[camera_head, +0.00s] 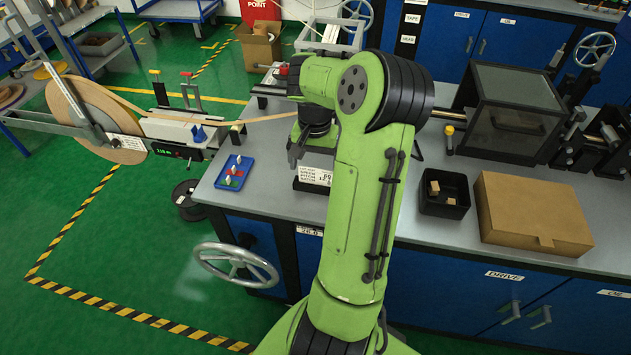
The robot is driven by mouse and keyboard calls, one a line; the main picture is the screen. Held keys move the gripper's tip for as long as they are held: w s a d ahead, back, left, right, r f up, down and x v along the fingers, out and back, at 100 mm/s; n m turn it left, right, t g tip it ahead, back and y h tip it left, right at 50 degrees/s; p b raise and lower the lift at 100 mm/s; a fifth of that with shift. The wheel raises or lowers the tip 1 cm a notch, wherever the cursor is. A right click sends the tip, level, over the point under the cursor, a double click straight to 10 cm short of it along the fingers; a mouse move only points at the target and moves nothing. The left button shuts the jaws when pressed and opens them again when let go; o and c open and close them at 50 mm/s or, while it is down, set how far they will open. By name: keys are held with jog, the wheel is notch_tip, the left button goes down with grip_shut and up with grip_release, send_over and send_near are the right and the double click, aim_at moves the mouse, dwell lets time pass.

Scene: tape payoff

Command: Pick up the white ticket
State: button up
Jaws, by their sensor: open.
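A blue tray (222,183) lies on the left end of the grey bench top. A small white piece, which looks like the white ticket (236,173), lies in it between a red piece (239,160) and a green piece (228,181). My gripper (297,158) hangs over the bench to the right of the tray, apart from it. It is open, and I see nothing held in it. My green arm hides part of the gripper.
A white printed sign (313,177) stands on the bench just below my gripper. A tan tape (220,122) runs from the large reel (82,108) to the bench behind the tray. A black bin (444,207) and a cardboard box (530,225) stand right of my arm.

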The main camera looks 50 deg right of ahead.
aim_at(316, 174)
notch_tip(316, 174, down, 5)
jog(key=shift+d+r+b, duration=0.1)
jog(key=shift+r+b, duration=0.1)
jog(key=shift+b, duration=0.4)
jog(key=c, duration=0.7)
jog(key=shift+o, duration=0.2)
jog(key=shift+r, duration=0.2)
